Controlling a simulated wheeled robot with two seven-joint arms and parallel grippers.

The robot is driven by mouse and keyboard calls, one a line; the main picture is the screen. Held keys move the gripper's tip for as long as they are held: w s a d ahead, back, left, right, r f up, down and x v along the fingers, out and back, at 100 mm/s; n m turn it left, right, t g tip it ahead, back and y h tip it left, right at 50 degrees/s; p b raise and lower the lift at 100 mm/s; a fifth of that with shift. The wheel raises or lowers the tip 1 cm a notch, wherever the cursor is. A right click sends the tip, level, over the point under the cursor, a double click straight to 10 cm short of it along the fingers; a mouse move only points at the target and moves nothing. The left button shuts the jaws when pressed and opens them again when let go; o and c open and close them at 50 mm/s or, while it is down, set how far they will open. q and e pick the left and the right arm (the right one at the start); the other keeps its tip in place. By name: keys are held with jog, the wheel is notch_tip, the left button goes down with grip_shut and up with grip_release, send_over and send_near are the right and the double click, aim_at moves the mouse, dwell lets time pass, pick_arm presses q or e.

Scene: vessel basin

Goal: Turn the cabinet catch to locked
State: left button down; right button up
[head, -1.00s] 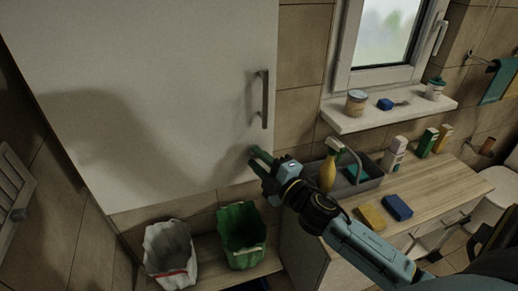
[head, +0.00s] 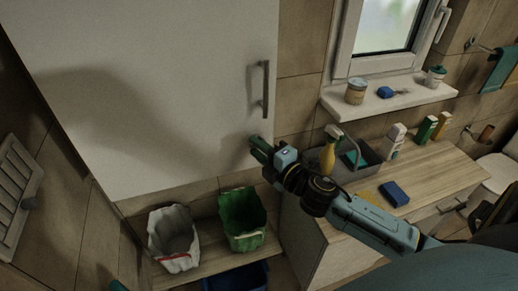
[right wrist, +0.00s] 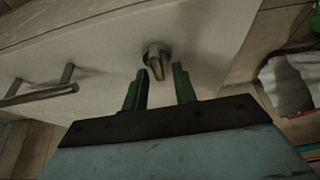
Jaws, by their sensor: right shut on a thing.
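The white cabinet door (head: 170,90) fills the upper left of the head view. The catch (right wrist: 156,62) is a small metal knob with a tapered lever on the door, seen in the right wrist view. The lever points toward my gripper, slightly tilted. My right gripper (head: 256,142) is at the door's lower right corner and hides the catch in the head view. In the right wrist view its green fingers (right wrist: 160,85) stand either side of the lever, shut on the catch. A small teal tip at the head view's bottom left edge may be my left gripper (head: 118,286).
A bar handle (head: 265,90) is on the door above the catch. Below stand a white bin (head: 173,240) and a green bin (head: 242,220). At right, a counter (head: 440,170) holds a grey caddy (head: 368,175), bottles and a blue sponge (head: 396,194).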

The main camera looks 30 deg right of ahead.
jog(key=o, duration=0.6)
jog(key=s+d+b, duration=0.2)
jog(key=s+b, duration=0.1)
jog(key=s, duration=1)
jog(key=shift+b, duration=0.4)
jog(key=shift+s+d, duration=0.1)
